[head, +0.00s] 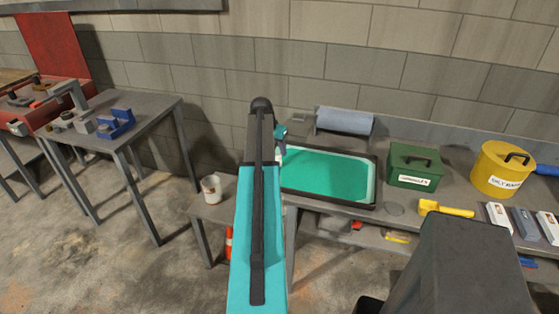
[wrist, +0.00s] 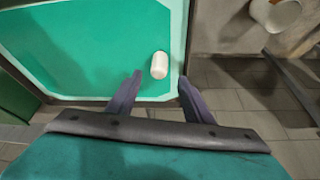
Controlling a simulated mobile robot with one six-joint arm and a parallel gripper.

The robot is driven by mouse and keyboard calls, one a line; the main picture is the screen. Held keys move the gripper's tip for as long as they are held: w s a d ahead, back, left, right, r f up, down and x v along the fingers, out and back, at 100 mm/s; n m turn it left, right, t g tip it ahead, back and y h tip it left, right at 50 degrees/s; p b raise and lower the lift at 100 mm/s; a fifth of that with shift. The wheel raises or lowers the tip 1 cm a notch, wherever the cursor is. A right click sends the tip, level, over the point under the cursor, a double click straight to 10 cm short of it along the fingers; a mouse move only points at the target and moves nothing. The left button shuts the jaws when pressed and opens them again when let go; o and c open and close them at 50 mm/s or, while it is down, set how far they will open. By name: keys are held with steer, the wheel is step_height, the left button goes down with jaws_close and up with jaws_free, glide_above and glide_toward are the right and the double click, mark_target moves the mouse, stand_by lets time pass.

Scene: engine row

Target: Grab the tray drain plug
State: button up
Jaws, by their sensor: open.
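The tray (head: 330,176) has a green floor and a dark outer rim, and lies on the grey bench in the head view. It fills the upper left of the wrist view (wrist: 70,60). A small white cylinder (wrist: 159,65), which looks like the drain plug, is in the tray near its right edge in the wrist view. My gripper (wrist: 160,75) is open and empty. Its two dark fingertips lie left and right of the cylinder in the picture, with gaps on both sides. In the head view my arm hides most of my gripper.
A blue roll (head: 344,122) sits behind the tray. A green box (head: 415,166) and a yellow bucket (head: 502,168) stand to the right, with a yellow scoop (head: 445,208) in front. A white pot (head: 211,189) stands left of my arm.

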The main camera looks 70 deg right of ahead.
mark_target(278, 155)
steer(key=shift+d+f, duration=0.15)
steer(key=shift+f, duration=0.25)
steer(key=shift+p+x, duration=1.4)
steer(key=shift+x, duration=1.2)
steer(key=shift+s, duration=0.1)
steer(key=c, duration=1.1)
steer(key=shift+r, duration=0.1)
steer(key=shift+r+b, duration=1.7)
steer(key=shift+r, duration=3.2)
